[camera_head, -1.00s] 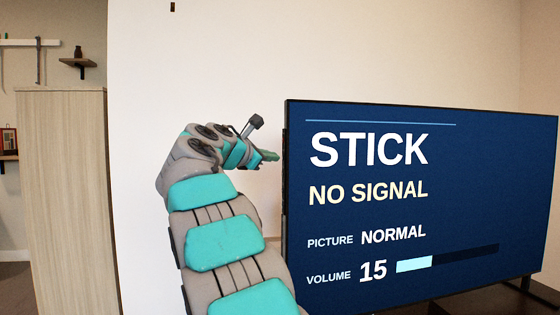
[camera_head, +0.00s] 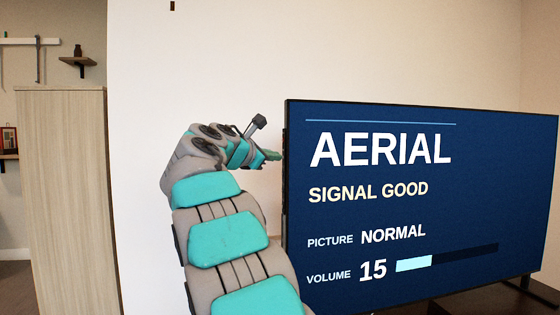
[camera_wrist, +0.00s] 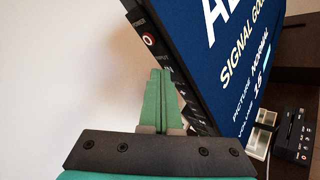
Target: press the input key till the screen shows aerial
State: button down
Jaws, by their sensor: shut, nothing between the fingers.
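The television screen (camera_head: 420,200) reads AERIAL, SIGNAL GOOD, PICTURE NORMAL and VOLUME 15. In the wrist view the screen (camera_wrist: 235,60) is seen at a steep angle. A column of keys runs down the set's black side edge (camera_wrist: 157,50), with a red-ringed power button (camera_wrist: 149,39) near the top. My gripper (camera_head: 272,155) is at the left edge of the television. In the wrist view my gripper (camera_wrist: 158,75) is shut and empty, its green fingertips beside the key column, close to a label that seems to read INPUT. The fingers partly hide the keys, and I cannot tell whether they touch one.
The television stands on a dark cabinet (camera_head: 455,306). A tall wooden cabinet (camera_head: 65,200) stands at the left. The wall left of the set is bare.

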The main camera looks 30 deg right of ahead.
jog(key=shift+a+r, duration=0.1)
jog(key=shift+a, duration=0.05)
jog(key=shift+w+a+p, duration=0.2)
jog(key=shift+a+p, duration=0.3)
jog(key=shift+a, duration=0.05)
jog(key=a+p, duration=0.1)
jog(key=a, duration=0.1)
jog(key=w+a+p, duration=0.1)
jog(key=a, duration=0.1)
jog(key=shift+w+a+p, duration=0.2)
jog(key=shift+a+p, duration=0.1)
jog(key=shift+a, duration=0.05)
dwell(2.0)
